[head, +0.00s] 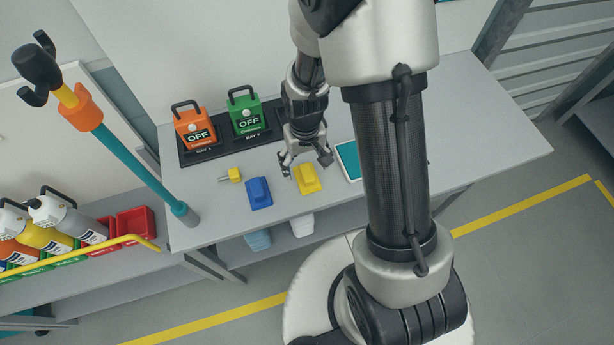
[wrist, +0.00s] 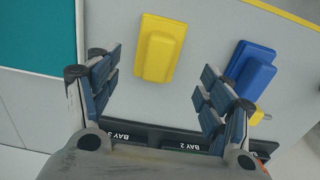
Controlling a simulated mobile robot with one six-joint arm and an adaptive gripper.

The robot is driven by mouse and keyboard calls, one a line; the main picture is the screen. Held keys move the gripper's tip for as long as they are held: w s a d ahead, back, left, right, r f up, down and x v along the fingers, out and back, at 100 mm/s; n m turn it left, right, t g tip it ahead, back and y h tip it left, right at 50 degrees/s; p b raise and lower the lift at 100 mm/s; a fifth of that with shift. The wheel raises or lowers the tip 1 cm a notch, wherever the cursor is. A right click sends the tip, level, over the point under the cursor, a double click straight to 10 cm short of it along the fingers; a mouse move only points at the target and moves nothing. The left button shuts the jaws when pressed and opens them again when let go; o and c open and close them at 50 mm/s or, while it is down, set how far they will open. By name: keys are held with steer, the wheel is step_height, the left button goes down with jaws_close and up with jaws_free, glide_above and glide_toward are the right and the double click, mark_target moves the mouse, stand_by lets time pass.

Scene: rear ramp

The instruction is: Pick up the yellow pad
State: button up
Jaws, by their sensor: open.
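The yellow pad (head: 307,179) lies on the grey table, near its front edge, with a raised block on a flat base. In the wrist view the yellow pad (wrist: 160,48) is just beyond the fingertips, between the lines of the two fingers. My gripper (head: 306,160) is above the table, behind the pad in the head view. It is open and empty; its fingers (wrist: 160,75) are spread wide and apart from the pad. Nothing covers the pad in either view.
A blue pad (head: 259,193) lies left of the yellow one, with a small yellow part (head: 235,175) farther left. Orange (head: 195,128) and green (head: 246,115) boxes marked OFF stand in a dark rack behind. A teal-topped panel (head: 348,160) lies to the right, partly behind my arm.

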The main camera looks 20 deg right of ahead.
mark_target(307, 172)
steer(key=f, duration=0.1)
steer(key=f+b, duration=0.1)
steer(key=f, duration=0.1)
steer(key=f+b, duration=0.1)
steer(key=f, duration=0.1)
steer(key=shift+s+d+f, duration=0.2)
steer(key=shift+s, duration=0.05)
steer(key=shift+r, duration=0.1)
steer(key=c, duration=1.1)
